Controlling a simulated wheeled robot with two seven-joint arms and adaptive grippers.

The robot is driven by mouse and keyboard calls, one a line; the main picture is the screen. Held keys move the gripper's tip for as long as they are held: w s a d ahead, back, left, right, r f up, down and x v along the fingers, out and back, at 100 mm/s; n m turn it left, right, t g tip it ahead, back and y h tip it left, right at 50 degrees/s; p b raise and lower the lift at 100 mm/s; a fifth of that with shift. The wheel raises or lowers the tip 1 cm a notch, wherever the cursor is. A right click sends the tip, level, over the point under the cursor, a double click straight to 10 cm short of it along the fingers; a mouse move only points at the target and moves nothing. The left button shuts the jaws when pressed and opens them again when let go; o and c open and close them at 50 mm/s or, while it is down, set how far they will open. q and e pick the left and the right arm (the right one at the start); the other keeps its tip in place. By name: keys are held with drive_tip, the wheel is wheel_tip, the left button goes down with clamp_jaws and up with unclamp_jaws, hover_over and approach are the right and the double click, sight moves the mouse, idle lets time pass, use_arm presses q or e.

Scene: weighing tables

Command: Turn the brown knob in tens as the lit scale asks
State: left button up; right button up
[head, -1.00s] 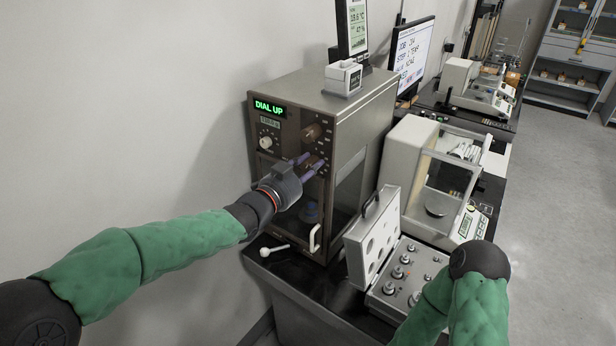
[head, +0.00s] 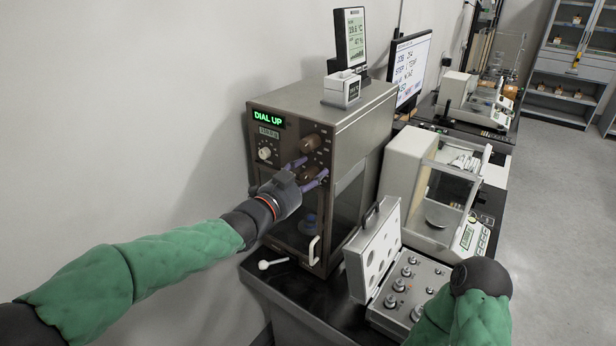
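The lit scale (head: 322,150) is a grey-brown cabinet whose green sign (head: 268,117) reads "DIAL UP". A small readout below the sign is too small to read surely. Its front panel has a pale knob (head: 264,153) at left, an upper brown knob (head: 310,143) and a lower brown knob (head: 309,173). My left gripper (head: 306,173) is at the panel, its purple fingers spread on either side of the lower brown knob. I cannot tell whether they touch it. My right arm shows at the lower right; its gripper is out of view.
An open case of weights (head: 404,290) stands right of the cabinet, by a white balance (head: 408,150). A display (head: 350,35) and a small white box (head: 341,88) sit on top of the cabinet. A monitor (head: 412,65) stands behind. A white-handled tool (head: 273,264) lies in front.

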use_arm(q)
drive_tip(key=shift+f, duration=0.2)
drive_tip(key=shift+s+a, duration=0.15)
drive_tip(key=shift+a, duration=0.05)
drive_tip(key=v, duration=1.1)
drive_tip(key=shift+s, duration=0.2)
drive_tip(key=shift+a+r, duration=0.1)
drive_tip(key=shift+a, duration=0.05)
idle(0.8)
